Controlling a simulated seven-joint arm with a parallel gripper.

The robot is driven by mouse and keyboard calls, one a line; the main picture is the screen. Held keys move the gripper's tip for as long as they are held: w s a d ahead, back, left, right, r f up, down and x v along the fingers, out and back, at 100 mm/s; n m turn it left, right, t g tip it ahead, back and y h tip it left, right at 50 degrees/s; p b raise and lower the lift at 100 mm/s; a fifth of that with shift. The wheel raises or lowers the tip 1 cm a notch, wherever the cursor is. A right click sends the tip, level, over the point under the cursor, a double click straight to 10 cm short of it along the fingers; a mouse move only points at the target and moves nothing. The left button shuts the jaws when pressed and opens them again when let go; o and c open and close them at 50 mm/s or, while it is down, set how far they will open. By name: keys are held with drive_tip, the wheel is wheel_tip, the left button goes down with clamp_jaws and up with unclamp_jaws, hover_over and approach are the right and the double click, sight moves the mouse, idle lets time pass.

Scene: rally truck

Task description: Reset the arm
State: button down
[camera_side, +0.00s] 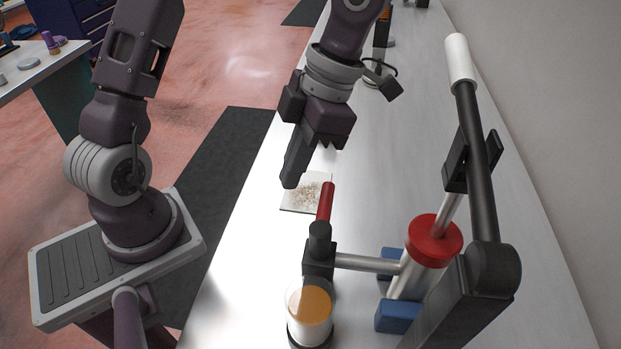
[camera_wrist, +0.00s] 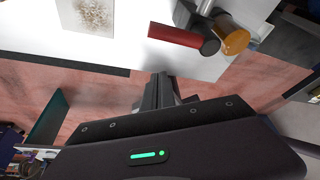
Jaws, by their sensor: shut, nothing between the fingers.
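My gripper (camera_side: 290,183) is shut and empty. In the side view it points down above the front part of the bench, a little behind and left of a red handle (camera_side: 326,201). In the wrist view the closed fingers (camera_wrist: 161,78) show at the middle, and the red handle (camera_wrist: 174,35) lies ahead of them, apart from them. The handle belongs to a black fitting (camera_side: 319,255) with a glass cup of amber liquid (camera_side: 309,307), which also shows in the wrist view (camera_wrist: 234,41).
A press with a red-topped cylinder (camera_side: 434,241), blue blocks (camera_side: 398,316) and a long white-tipped lever (camera_side: 459,60) stands right. A pale square with grains (camera_side: 296,195) lies on the bench. A side table (camera_side: 22,78) stands far left. The bench's middle is mostly clear.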

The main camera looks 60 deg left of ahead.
drive_tip(key=s+d+v, duration=0.1)
drive_tip(key=v, duration=0.7)
drive_tip(key=s+a+m+t, duration=0.4)
drive_tip(key=m, duration=1.2)
drive_tip(key=s+a+m+t+h, duration=0.1)
drive_tip(key=s+a+m+t, duration=0.3)
drive_tip(key=m, duration=1.2)
drive_tip(key=shift+s+m+t, duration=0.3)
drive_tip(key=shift+s+t, duration=0.05)
drive_tip(key=shift+t, duration=0.35)
